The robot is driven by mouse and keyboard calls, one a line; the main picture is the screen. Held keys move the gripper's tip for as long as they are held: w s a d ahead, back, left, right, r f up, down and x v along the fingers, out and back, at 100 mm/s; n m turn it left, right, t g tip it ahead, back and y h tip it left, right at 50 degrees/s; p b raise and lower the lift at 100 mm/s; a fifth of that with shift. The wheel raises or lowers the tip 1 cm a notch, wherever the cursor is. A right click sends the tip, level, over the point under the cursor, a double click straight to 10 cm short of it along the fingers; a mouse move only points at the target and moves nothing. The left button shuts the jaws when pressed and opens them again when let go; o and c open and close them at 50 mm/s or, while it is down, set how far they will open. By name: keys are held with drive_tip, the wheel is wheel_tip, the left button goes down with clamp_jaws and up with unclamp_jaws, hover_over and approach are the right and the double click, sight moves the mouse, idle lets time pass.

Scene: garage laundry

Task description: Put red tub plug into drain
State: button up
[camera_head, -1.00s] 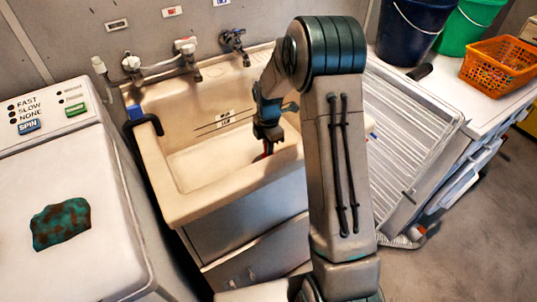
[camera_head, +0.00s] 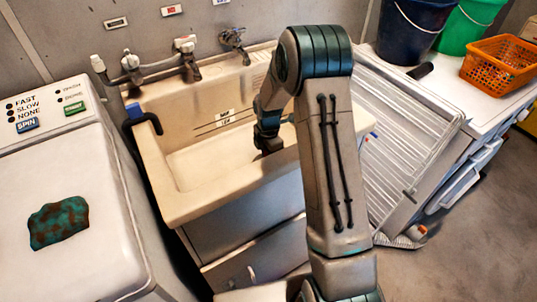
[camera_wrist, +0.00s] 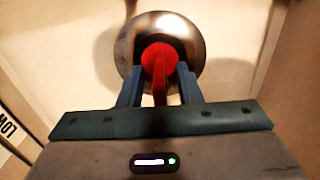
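The red tub plug (camera_wrist: 160,58) shows in the wrist view, with its red stem or tab running toward me between my fingers. It lies within the outline of the round metal drain (camera_wrist: 127,50); I cannot tell whether it is seated in it. My gripper (camera_wrist: 160,80) has a finger on each side of the stem, with a visible gap on both sides, so it looks open around it. In the head view my gripper (camera_head: 268,150) is down inside the cream sink (camera_head: 185,208), and the plug and drain are hidden there.
Sink walls surround my gripper, and taps (camera_head: 188,62) stand at the back. A washer (camera_head: 85,255) with a teal-brown cloth (camera_head: 58,223) is on the left. A drying rack (camera_head: 400,125), buckets and an orange basket (camera_head: 500,62) are on the right.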

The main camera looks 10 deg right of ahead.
drive_tip(key=shift+r+p, duration=0.45)
drive_tip(key=shift+r, duration=0.15)
wheel_tip(320, 180, up, 12)
drive_tip(key=shift+f, duration=0.2)
drive_tip(key=shift+r, duration=0.1)
drive_tip(key=s+r+m+t+p, duration=0.1)
drive_tip(key=s+r+m+p, duration=0.3)
drive_tip(key=s+r+m, duration=0.5)
drive_tip(key=s+r+m+t+p, duration=0.1)
drive_tip(key=s+r+m+p, duration=0.3)
drive_tip(key=s+r+m, duration=0.6)
drive_tip(key=s+m, duration=0.2)
drive_tip(key=s, duration=0.6)
drive_tip(key=shift+s+r+m+t, duration=0.2)
drive_tip(key=shift+m+t, duration=0.2)
